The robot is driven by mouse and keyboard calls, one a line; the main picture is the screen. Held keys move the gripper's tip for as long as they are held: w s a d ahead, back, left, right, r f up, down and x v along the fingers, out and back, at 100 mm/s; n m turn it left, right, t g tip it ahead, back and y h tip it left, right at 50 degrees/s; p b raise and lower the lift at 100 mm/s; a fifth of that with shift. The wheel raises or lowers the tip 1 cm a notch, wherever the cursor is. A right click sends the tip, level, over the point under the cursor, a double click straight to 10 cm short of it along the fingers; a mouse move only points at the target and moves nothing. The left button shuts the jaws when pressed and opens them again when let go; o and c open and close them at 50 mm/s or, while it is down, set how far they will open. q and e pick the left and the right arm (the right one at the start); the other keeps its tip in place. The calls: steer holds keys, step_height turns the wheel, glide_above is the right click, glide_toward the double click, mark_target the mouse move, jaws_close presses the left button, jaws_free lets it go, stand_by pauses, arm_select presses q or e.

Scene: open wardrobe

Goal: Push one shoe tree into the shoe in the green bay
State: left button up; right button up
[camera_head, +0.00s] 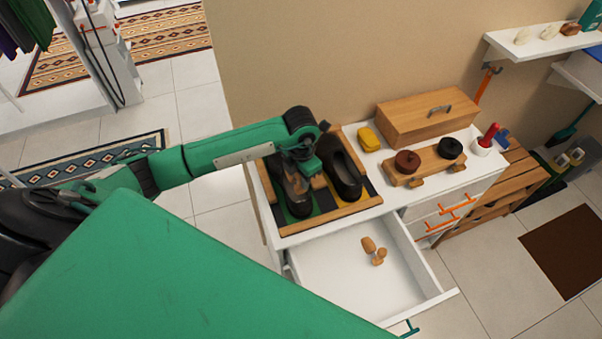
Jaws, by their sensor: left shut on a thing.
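A wooden-framed tray (335,215) on the white cabinet holds two dark shoes. The left shoe (296,200) stands in the green bay, its toe towards the drawer. The right shoe (345,178) stands in the bay with yellow showing. My left gripper (304,173) is over the opening of the left shoe, shut on a shoe tree. A small piece of light wood (318,182) shows beside the fingers; how deep the tree sits is hidden by the gripper. Another wooden shoe tree (374,251) lies in the open drawer. My right gripper is out of view.
The white drawer (433,272) is pulled out below the tray. Right of the tray are a yellow item (369,139), a wooden box (425,117) and a wooden stand with two round tins (428,162). White shelves (540,42) hang at the upper right.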

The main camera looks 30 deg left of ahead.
mark_target(298, 193)
arm_select(q)
steer(key=shift+s+d+f, duration=0.1)
steer(key=shift+f, duration=0.6)
steer(key=shift+f+b, duration=0.75)
steer(key=shift+f, duration=0.2)
steer(key=shift+f+b, duration=0.85)
steer(key=shift+f, duration=0.6)
steer(key=shift+s+f+b, duration=0.35)
steer(key=shift+s+f, duration=0.05)
steer(key=shift+f, duration=0.1)
steer(key=shift+w+a+f+b, duration=0.1)
steer(key=shift+a+b, duration=0.2)
steer(key=shift+b, duration=0.05)
steer(key=shift+w+a+b, duration=0.35)
steer(key=shift+a, duration=0.05)
steer(key=shift+c, duration=0.2)
steer(key=shift+w+a+f+b, duration=0.2)
steer(key=shift+w+a, duration=0.1)
steer(key=shift+w, duration=0.2)
steer(key=shift+w+a+f+b, duration=0.1)
steer(key=shift+w+a+f, duration=0.15)
steer(key=shift+w, duration=0.2)
jaws_close()
steer(key=shift+w+a, duration=0.25)
steer(key=shift+r, duration=0.15)
steer(key=shift+a+r, duration=0.1)
steer(key=shift+r, duration=0.05)
steer(key=shift+w, duration=0.1)
